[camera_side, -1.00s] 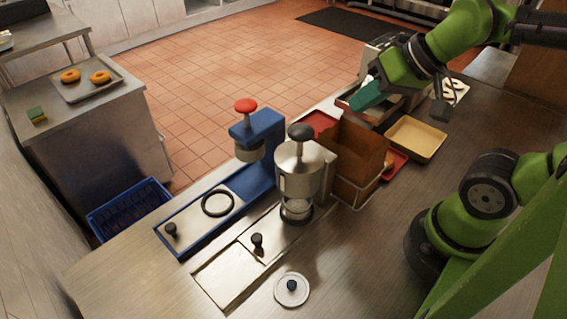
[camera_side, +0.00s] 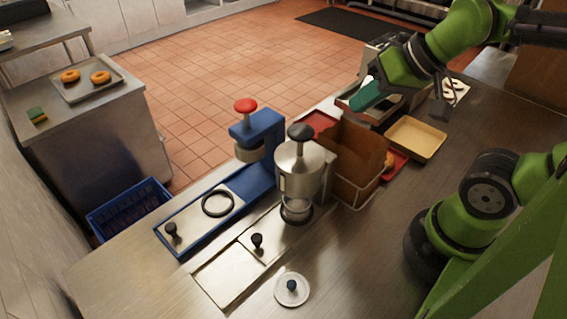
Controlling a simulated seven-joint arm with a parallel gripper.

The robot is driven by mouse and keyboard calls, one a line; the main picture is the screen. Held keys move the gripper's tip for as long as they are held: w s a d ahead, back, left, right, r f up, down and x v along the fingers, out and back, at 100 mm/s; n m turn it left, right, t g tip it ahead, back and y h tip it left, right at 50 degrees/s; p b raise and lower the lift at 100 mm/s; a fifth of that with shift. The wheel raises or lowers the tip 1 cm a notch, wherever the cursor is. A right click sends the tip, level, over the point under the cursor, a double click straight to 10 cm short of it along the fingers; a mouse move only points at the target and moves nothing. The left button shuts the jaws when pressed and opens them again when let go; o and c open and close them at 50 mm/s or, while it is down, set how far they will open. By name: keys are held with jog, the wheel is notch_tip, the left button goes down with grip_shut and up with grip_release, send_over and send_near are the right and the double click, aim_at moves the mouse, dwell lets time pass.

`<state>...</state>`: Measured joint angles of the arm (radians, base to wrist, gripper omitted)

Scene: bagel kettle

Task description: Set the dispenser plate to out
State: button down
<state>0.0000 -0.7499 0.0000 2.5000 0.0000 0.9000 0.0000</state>
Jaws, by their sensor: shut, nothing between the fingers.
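A steel dispenser (camera_side: 299,172) with a black top knob stands mid-counter. In front of it a flat metal plate (camera_side: 228,274) with a black knob (camera_side: 257,240) lies in the counter. Beside it is a blue press (camera_side: 262,135) with a red knob; its long tray holds a dark ring (camera_side: 217,203) and another black knob (camera_side: 171,230). I cannot tell for sure which plate is the dispenser's. My gripper (camera_side: 354,105), with teal fingers, is shut and empty at the back right, above the trays and well apart from the dispenser and both knobs. Its fingertips are small in view.
A brown box (camera_side: 357,158) stands right of the dispenser, with a yellow tray (camera_side: 416,139) and a red tray (camera_side: 397,160) beyond. A round lid (camera_side: 291,289) lies at the front. A blue crate (camera_side: 131,211) sits left, below counter level.

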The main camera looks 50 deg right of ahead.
jog(key=c, duration=1.7)
grip_release()
jog(key=shift+o, duration=1.3)
jog(key=shift+r, duration=0.4)
jog(key=o, duration=0.5)
jog(key=shift+g, duration=0.3)
jog(key=r, duration=0.3)
jog(key=a+r, duration=0.1)
jog(key=shift+w+r, duration=0.3)
jog(key=shift+r, duration=0.05)
jog(key=shift+c, duration=0.2)
jog(key=m+g+h, duration=0.2)
jog(key=m+g, duration=0.3)
jog(key=g, duration=0.2)
send_over(257, 237)
notch_tip(257, 237, down, 11)
notch_tip(257, 237, down, 17)
jog(key=shift+c, duration=0.2)
